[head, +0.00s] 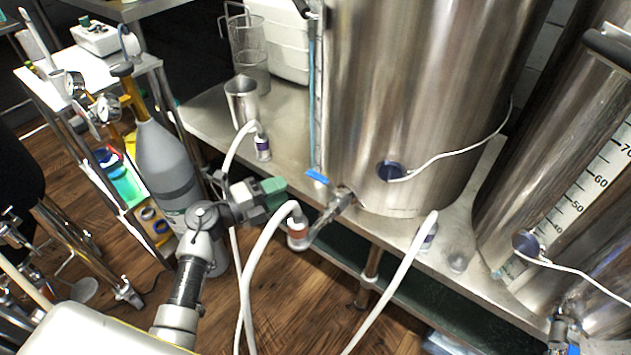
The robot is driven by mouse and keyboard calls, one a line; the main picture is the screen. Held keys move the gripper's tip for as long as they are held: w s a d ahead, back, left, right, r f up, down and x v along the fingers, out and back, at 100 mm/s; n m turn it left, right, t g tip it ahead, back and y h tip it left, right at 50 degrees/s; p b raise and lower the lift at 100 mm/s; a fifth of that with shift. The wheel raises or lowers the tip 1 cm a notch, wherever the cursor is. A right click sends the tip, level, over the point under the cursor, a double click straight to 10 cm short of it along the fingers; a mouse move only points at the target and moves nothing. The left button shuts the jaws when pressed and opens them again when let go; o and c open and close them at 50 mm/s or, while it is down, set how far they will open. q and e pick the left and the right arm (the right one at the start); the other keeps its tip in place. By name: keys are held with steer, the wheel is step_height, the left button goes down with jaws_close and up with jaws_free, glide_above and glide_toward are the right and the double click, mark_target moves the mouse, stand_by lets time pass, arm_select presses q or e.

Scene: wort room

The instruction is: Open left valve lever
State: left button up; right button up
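The left valve (337,202) is a metal valve low on the front of the big steel kettle (420,90). Its blue lever (317,176) sticks out up and to the left of the valve body. A white hose (262,262) joins the valve's outlet. My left gripper (279,193) has green fingertips and is just left of the blue lever, apart from it in the picture. The fingers overlap from this angle, so I cannot tell how far they are open. I see nothing held in them. My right gripper is not in view.
A grey gas cylinder (168,165) stands behind my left arm. A steel cup (241,101) and a purple-labelled hose end (262,148) are on the metal table (205,112). Another kettle (560,140) stands at the right. White hoses hang in front of the table.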

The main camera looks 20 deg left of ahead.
mark_target(316, 174)
arm_select(q)
steer(key=b+x, duration=0.1)
steer(key=x, duration=0.9)
steer(key=shift+s, duration=0.1)
jaws_close()
